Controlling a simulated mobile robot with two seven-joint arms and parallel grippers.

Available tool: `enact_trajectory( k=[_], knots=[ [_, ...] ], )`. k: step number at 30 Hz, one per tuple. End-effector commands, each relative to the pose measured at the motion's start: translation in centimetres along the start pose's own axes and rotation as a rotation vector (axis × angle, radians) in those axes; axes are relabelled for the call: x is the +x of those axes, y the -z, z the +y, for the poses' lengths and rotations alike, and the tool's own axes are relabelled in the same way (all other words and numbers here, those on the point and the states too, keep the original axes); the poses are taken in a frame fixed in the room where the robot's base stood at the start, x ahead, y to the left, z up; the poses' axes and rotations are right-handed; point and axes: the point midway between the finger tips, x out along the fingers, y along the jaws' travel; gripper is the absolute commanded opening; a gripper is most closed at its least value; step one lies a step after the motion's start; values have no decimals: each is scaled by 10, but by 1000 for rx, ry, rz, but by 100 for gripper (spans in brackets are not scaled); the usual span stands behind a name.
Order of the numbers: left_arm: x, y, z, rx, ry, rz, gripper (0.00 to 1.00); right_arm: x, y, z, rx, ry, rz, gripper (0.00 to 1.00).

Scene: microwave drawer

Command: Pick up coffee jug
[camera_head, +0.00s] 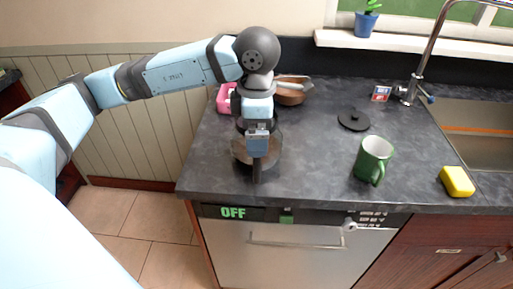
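The coffee jug (240,151) stands on the dark countertop near its front left edge. It looks like a dark, brownish glass vessel, and a dark handle (257,172) points toward the front. My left gripper (258,150) reaches in from the left and points down over the jug at the handle. The gripper and wrist cover much of the jug. The fingertips overlap the handle's top in the picture, so I cannot tell whether they are open or closed on it. My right gripper is not in view.
A green mug (372,160), a black round lid (353,120) and a yellow sponge (457,181) are to the right. A brown bowl (291,96) and a pink object (224,98) are behind. The sink (480,150) is far right. An appliance marked OFF (290,250) is below the counter.

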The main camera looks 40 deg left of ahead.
Motion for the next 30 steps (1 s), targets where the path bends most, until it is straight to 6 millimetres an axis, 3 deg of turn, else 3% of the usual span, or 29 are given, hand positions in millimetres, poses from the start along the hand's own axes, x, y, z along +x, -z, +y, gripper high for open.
enact_trajectory(
  k=[5,15,23,26,30],
  knots=[
    [13,0,0,0,1,0,100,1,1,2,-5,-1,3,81],
    [59,0,0,1,1,0,100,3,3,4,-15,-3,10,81],
    [62,0,0,1,1,-2,100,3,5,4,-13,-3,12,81],
    [62,0,0,1,1,-2,82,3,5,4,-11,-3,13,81],
    [62,0,0,1,0,-2,49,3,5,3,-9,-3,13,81]
  ],
)
